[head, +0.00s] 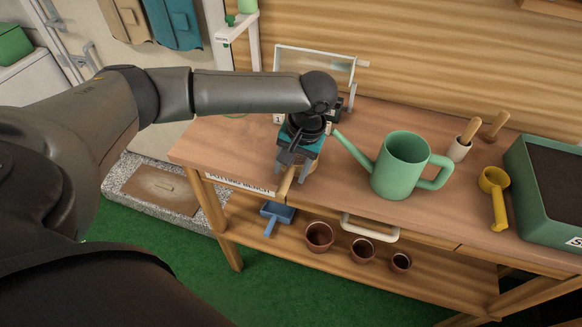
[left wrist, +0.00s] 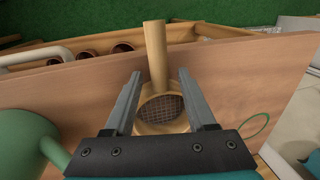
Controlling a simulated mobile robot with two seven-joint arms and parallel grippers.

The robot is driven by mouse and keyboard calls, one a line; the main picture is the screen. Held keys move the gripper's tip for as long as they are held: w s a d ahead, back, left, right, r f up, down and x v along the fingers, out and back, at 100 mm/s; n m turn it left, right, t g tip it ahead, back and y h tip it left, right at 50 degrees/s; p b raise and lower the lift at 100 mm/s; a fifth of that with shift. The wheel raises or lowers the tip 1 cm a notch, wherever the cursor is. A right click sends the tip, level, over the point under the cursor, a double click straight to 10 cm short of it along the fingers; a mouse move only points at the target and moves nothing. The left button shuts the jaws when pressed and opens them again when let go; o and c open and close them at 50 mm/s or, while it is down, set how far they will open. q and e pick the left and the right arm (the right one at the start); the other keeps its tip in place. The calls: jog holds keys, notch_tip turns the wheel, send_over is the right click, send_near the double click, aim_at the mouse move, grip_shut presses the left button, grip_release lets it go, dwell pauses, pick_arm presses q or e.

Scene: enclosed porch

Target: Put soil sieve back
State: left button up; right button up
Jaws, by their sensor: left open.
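The soil sieve, with a round light-wood rim, dark wire mesh and a wooden handle (left wrist: 156,50), lies on the potting bench (head: 223,150) near its front left edge. In the left wrist view its handle points away from me, out past the bench edge. In the head view only part of the sieve (head: 285,185) shows, the rest hidden under my left gripper (head: 290,158). In the left wrist view that gripper (left wrist: 161,78) is open, its fingers apart on both sides of the sieve. I cannot tell whether they touch it. My right gripper is not in view.
A green watering can (head: 398,170) stands close right of my left gripper. A yellow scoop (head: 495,195) and a soil-filled planter (head: 536,195) are further right. A small tilted frame (head: 316,63) stands behind. Several pots and a blue scoop (head: 277,215) sit on the lower shelf.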

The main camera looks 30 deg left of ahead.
pick_arm(q)
jog(key=shift+r, duration=0.1)
notch_tip(320, 180, up, 12)
jog(key=d+p, duration=0.2)
jog(key=shift+w+d, duration=0.15)
jog(key=shift+w, duration=0.15)
